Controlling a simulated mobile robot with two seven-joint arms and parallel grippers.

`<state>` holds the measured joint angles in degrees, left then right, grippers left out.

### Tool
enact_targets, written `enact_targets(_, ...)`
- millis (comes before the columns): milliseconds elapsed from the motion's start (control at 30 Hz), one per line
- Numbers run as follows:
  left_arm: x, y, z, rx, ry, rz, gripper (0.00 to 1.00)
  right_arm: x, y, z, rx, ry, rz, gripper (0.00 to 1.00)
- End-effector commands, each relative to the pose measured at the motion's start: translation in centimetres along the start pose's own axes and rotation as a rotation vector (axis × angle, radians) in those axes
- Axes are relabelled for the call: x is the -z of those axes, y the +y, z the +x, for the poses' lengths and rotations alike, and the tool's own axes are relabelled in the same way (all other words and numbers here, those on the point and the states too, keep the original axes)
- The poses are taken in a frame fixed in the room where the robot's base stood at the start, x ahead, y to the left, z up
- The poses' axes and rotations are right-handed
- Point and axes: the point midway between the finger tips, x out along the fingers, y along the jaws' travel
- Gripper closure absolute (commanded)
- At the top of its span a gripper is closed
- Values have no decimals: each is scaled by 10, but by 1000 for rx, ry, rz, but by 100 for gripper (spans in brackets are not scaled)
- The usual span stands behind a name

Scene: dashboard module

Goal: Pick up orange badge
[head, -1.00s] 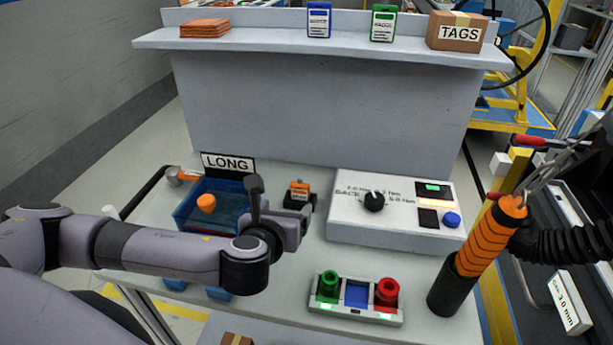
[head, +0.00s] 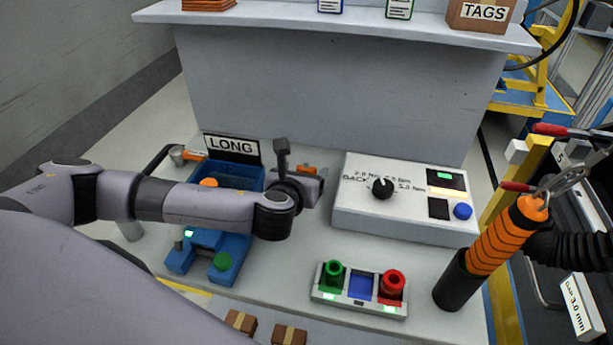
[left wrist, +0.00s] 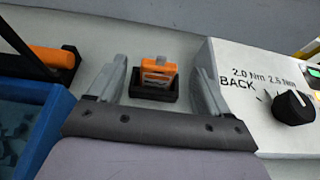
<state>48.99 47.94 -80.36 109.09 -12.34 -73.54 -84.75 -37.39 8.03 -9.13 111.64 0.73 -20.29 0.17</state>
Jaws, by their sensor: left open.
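The orange badge (left wrist: 158,73) stands in a small black holder (left wrist: 153,92) on the table, shown in the left wrist view. In the head view only a bit of the badge (head: 306,170) shows behind my left gripper (head: 310,184). In the left wrist view the two fingers of my left gripper (left wrist: 158,88) are apart, one on each side of the badge and holder, with gaps. Nothing is between the fingers' surfaces in contact. My right gripper is not in view.
A blue bin (head: 238,172) marked LONG is left of the badge. A grey control box (head: 405,222) with a black knob is close on the right. A tray (head: 359,303) with green and red parts lies in front. An orange-handled tool (head: 500,245) stands at right.

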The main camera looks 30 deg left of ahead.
Motion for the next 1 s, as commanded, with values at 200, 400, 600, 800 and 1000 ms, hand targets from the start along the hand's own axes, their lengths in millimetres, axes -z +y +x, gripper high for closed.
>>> enact_targets(200,0,0,14,0,0,-2,21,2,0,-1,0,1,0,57)
enact_targets(400,0,0,14,0,0,-2,21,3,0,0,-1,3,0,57)
enact_targets(600,0,0,14,0,0,-1,73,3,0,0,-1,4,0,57)
enact_targets(800,0,0,14,0,0,-1,81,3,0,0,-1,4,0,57)
enact_targets(1000,-4,0,13,0,-1,-2,81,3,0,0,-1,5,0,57)
